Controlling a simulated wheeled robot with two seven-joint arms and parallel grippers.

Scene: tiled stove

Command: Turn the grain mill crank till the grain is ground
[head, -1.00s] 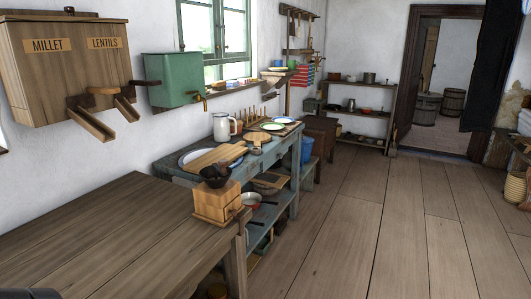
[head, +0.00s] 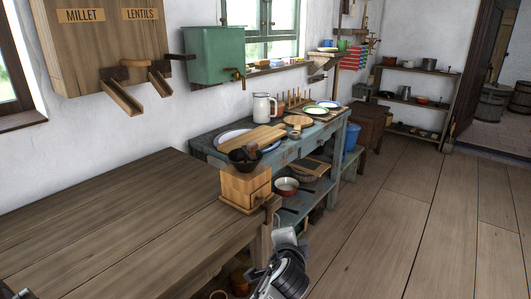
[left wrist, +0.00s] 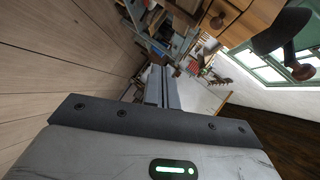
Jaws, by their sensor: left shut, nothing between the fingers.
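The grain mill (head: 244,188) is a light wooden box with a black bowl-shaped hopper (head: 240,160) on top. It stands at the right end of the brown wooden table (head: 110,215). A brown knob (head: 252,147), seemingly the crank's, shows above the hopper. In the left wrist view the mill box (left wrist: 248,18) is at top right, with the knob (left wrist: 303,72) beside the dark hopper. My left gripper (head: 291,238) is at the bottom centre, right of the mill and apart from it. Its fingers (left wrist: 164,88) are shut and empty. Grain inside the hopper is not visible.
A wall bin (head: 105,45) labelled MILLET and LENTILS hangs above the table with two chutes. A green box (head: 213,57) hangs beside it. A blue-grey bench (head: 213,147) with a jug (head: 264,107), plates and boards stands behind the mill. The floor at right is clear.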

